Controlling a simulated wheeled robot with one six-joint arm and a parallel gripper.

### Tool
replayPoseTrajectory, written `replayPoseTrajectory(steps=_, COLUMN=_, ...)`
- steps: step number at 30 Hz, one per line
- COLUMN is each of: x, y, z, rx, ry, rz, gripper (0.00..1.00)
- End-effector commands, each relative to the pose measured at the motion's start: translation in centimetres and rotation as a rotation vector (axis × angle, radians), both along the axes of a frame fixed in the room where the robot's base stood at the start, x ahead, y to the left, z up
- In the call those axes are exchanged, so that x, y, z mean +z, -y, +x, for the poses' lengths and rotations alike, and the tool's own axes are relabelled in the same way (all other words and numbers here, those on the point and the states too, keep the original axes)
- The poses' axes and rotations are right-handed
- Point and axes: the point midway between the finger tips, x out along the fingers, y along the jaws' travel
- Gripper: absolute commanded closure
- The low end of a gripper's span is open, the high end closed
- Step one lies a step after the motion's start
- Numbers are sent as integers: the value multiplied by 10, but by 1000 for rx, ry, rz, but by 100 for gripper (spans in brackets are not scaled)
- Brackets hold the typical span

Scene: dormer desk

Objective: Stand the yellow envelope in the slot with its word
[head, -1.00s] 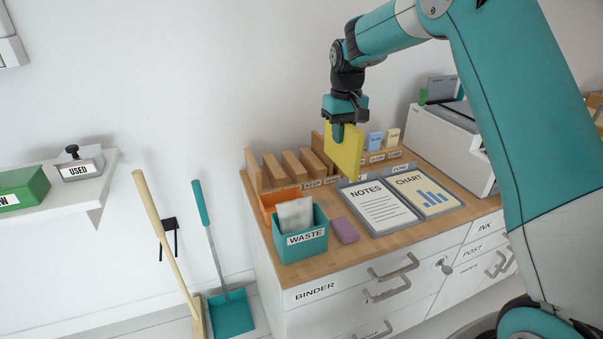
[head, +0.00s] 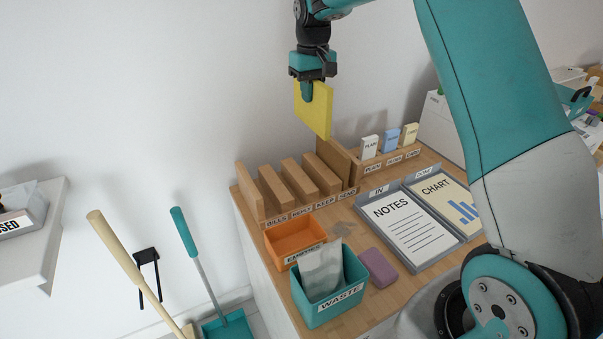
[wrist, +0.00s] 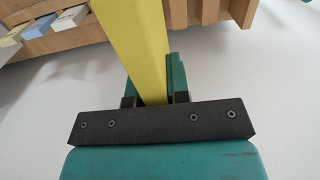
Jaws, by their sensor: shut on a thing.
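My gripper (head: 307,92) is shut on the yellow envelope (head: 318,112) and holds it upright in the air above the wooden slot rack (head: 290,190). In the wrist view the yellow envelope (wrist: 132,45) stands out from between the teal fingers (wrist: 155,85). No word shows on the side of the envelope I see. The rack has several slots between wooden dividers, with front labels that read BILLS, a blurred word, KEEP and SEND. The envelope is apart from the rack, above its right part.
A smaller rack (head: 392,160) with white, blue and cream cards stands right of the slots. In front are an orange bin (head: 290,240), a teal WASTE bin (head: 335,300), a purple block (head: 377,267) and NOTES (head: 408,222) and CHART (head: 445,205) trays.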

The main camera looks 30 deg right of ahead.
Motion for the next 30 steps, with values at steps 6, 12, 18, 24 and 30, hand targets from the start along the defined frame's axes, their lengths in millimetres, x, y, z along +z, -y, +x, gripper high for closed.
replayPoseTrajectory(steps=6, x=-41, y=3, z=-2, rx=-4, ry=-8, rz=1, gripper=100)
replayPoseTrajectory(steps=12, x=-98, y=5, z=-2, rx=-6, ry=-8, rz=1, gripper=100)
replayPoseTrajectory(steps=18, x=-142, y=4, z=-2, rx=-5, ry=-5, rz=0, gripper=100)
replayPoseTrajectory(steps=24, x=-159, y=2, z=-1, rx=-3, ry=-2, rz=0, gripper=100)
replayPoseTrajectory(steps=30, x=-186, y=2, z=-1, rx=-2, ry=-4, rz=0, gripper=100)
